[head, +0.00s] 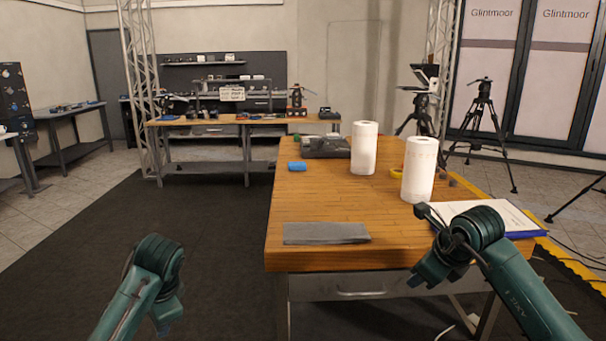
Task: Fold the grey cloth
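The grey cloth (326,233) lies as a flat, narrow rectangle near the front left edge of the wooden table (390,225). I cannot tell from here whether it has any folds in it. My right gripper (421,277) is at the table's front edge, to the right of the cloth and apart from it. Its fingers are too small and dark to tell open from shut. My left gripper (168,318) is low on the left, off the table and well away from the cloth. Its fingers are mostly hidden by the wrist.
Two white paper rolls (364,148) stand on the table behind the cloth. A book or binder (492,217) lies at the right, behind my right wrist. A blue item (297,166) and a dark case (326,147) are farther back. The tabletop around the cloth is clear.

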